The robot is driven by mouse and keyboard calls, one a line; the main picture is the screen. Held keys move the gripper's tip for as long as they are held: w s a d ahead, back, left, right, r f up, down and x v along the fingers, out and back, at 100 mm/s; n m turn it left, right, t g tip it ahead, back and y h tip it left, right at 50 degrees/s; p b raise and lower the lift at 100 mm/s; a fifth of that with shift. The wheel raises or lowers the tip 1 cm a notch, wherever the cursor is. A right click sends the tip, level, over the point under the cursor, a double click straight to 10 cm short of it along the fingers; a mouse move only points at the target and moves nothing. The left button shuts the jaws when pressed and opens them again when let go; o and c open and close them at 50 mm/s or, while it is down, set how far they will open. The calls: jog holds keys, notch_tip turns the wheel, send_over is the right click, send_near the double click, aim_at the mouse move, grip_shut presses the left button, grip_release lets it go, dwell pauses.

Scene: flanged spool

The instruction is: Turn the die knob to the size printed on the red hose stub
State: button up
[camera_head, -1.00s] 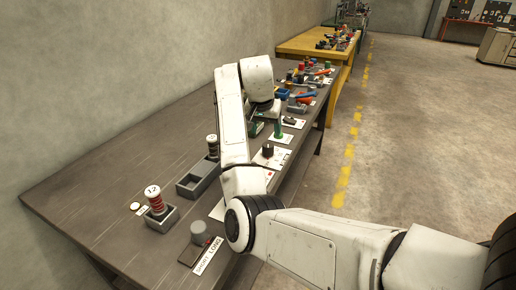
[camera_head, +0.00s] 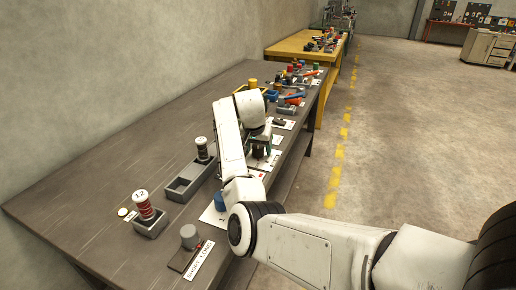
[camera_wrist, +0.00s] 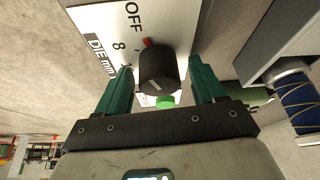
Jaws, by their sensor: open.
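The black die knob (camera_wrist: 157,72) stands on a white plate (camera_wrist: 100,22) in the wrist view. The plate reads "DIE mm", "OFF" and "8". A red mark at the knob's base lies between OFF and 8; other numbers are hidden. My gripper (camera_wrist: 162,78) is open, its green fingers on either side of the knob with gaps. In the head view, my gripper (camera_head: 261,151) is small over the bench's right edge. A red-banded upright piece (camera_head: 147,206) with a white top reading "12" stands in a grey holder at left; it may be the hose stub.
A dark-banded spool (camera_head: 203,150) stands in a grey tray (camera_head: 180,190). A grey knob (camera_head: 189,237) sits by a "SHORT LONG" label. A blue knob (camera_head: 219,201) is partly behind my arm. A blue-wound cylinder (camera_wrist: 298,100) is right in the wrist view. Several tools lie farther along.

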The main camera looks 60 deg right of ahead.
jog(key=c, duration=1.1)
jog(key=shift+o, duration=0.2)
